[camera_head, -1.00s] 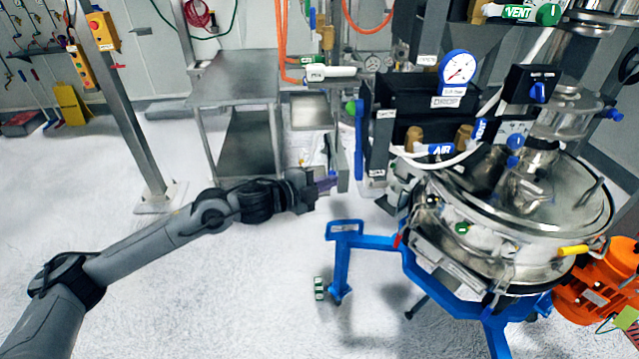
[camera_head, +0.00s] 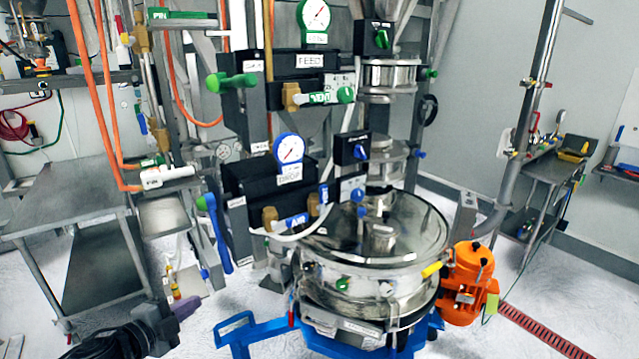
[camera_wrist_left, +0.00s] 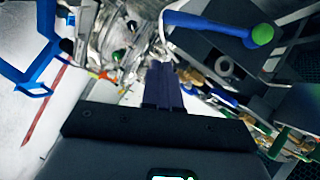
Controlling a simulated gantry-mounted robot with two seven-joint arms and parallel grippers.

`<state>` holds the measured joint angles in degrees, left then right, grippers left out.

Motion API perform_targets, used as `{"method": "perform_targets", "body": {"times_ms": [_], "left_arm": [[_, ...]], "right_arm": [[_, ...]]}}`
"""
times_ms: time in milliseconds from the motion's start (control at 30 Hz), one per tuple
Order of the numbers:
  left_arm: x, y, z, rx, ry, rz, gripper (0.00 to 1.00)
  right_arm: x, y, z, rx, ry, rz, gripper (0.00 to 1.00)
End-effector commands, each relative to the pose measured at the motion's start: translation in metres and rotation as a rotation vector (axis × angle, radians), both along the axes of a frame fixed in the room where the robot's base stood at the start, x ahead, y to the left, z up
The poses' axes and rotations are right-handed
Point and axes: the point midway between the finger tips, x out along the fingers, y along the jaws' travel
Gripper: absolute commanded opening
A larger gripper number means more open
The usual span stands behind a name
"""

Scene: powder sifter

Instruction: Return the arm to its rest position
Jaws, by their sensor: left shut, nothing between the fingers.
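My left gripper (camera_head: 188,307) is at the lower left of the head view, at the end of my dark left arm (camera_head: 110,343). Its purple fingers are shut and empty, pointing right. In the left wrist view the closed fingers (camera_wrist_left: 163,86) point away from the camera, with nothing between them. The gripper appears in front of the floor, left of the blue frame (camera_head: 262,328) of the sifter (camera_head: 375,265). Most of my left arm is outside the picture. My right gripper does not show.
A blue lever (camera_head: 219,235) hangs near the gripper; a blue handle with a green knob (camera_wrist_left: 262,34) is close in the wrist view. A steel table (camera_head: 75,190) stands left. An orange motor (camera_head: 468,285) sits right of the sifter.

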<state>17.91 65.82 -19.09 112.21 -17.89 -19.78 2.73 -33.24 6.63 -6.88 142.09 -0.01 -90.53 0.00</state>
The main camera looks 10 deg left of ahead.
Motion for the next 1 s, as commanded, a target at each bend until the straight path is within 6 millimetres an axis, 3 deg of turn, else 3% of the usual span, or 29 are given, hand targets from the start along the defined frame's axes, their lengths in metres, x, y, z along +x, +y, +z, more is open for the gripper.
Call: {"method": "perform_targets", "body": {"times_ms": [167,333,400,500,733,800,1000], "left_arm": [[-0.027,-0.042,-0.084,-0.120,0.131,-0.034,0.00],[-0.088,-0.120,-0.163,-0.361,0.276,-0.034,0.00],[-0.117,-0.144,-0.186,-0.462,0.341,0.026,0.00],[-0.156,-0.165,-0.210,-0.586,0.441,0.159,0.00],[-0.235,-0.166,-0.237,-0.757,0.679,0.529,0.00],[-0.257,-0.161,-0.239,-0.783,0.751,0.641,0.00],[-0.296,-0.141,-0.231,-0.780,0.905,0.864,0.00]], "right_arm": [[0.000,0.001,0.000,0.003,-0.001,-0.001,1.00],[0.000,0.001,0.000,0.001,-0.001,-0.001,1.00],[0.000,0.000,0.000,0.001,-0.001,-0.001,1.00],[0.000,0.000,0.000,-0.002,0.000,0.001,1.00],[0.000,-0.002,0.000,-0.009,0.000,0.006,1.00],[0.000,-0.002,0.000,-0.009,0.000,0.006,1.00],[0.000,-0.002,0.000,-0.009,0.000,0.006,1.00]]}}
